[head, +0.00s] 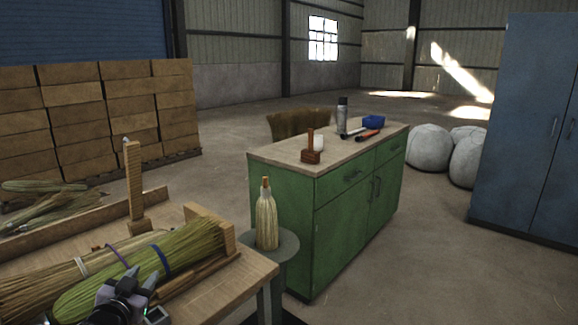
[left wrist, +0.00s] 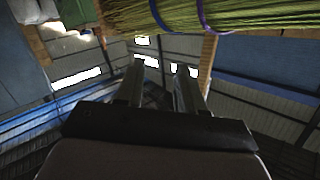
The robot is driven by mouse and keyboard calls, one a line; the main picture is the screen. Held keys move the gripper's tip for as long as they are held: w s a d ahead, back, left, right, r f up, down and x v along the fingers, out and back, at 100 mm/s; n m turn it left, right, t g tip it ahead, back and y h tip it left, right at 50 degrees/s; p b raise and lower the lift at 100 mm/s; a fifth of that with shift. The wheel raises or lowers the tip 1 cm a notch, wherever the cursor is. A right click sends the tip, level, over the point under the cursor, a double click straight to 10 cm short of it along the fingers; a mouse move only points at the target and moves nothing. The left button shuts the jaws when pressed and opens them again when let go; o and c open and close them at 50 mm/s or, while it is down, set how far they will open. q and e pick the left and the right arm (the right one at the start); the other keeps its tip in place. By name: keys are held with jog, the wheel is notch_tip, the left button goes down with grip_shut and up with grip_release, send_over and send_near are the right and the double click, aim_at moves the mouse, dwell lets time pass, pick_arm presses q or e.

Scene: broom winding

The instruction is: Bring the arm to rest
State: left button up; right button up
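My left gripper (head: 140,278) is at the bottom left of the head view, over the front of the wooden workbench (head: 235,287). In the left wrist view its two fingers (left wrist: 160,72) stand apart with nothing between them, so it is open and empty. A green broom bundle (head: 195,243) with blue and purple bands lies on the bench beside the gripper. The bundle also crosses the top of the left wrist view (left wrist: 245,15), apart from the fingers. My right gripper is not in view.
A paler bundle (head: 35,285) lies behind the green one. A wooden post (head: 134,185) stands on the bench. A round stand (head: 284,246) holds an upright broom head (head: 266,218). A green cabinet (head: 340,215) with tools on top stands beyond. Open floor lies right of it.

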pick_arm(q)
jog(key=s+d+f+g+h, duration=0.1)
jog(key=s+d+f, duration=0.2)
jog(key=s+f, duration=0.4)
jog(key=s+d+f+g+h, duration=0.1)
jog(key=s+d+f+g, duration=0.1)
jog(key=s+d+f, duration=0.35)
jog(key=s+d+f+g, duration=0.1)
jog(key=s+d+f, duration=0.1)
jog(key=s, duration=0.8)
jog(key=s+d+f+g, duration=0.1)
jog(key=s+f, duration=0.4)
jog(key=s, duration=0.5)
jog(key=shift+d+n+g+h, duration=0.4)
jog(key=shift+d, duration=0.2)
jog(key=shift+s+a, duration=0.1)
